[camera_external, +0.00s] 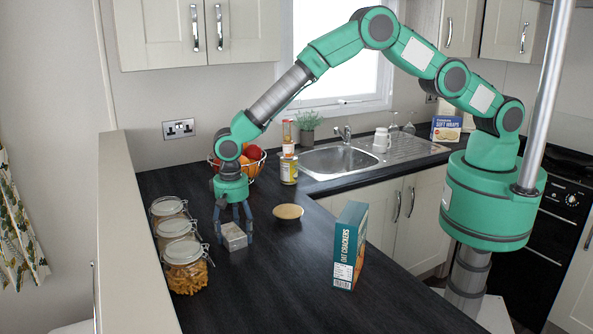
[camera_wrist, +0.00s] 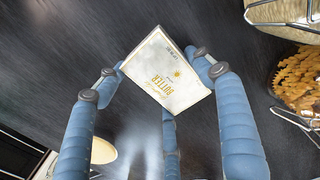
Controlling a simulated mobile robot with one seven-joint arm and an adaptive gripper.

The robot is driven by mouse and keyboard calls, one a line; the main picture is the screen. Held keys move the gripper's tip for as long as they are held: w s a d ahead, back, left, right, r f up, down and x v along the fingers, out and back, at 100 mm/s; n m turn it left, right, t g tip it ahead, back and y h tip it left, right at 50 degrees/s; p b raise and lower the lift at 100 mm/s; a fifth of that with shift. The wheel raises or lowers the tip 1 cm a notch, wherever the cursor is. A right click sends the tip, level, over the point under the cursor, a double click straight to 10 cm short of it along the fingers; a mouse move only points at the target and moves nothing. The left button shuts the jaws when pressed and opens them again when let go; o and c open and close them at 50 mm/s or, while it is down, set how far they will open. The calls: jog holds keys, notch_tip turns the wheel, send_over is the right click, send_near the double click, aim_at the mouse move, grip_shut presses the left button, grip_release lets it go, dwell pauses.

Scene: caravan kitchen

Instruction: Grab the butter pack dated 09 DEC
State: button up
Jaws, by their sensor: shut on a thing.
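I cannot tell whether the pack touches the worktop.
Several glass jars (camera_external: 186,265) stand close on the left. An oat crackers box (camera_external: 349,245) stands further right. A fruit basket (camera_external: 252,158) and tins are behind. The front worktop is clear.

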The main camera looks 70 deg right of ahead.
aim_at(235, 229)
jog(key=shift+r, duration=5.05)
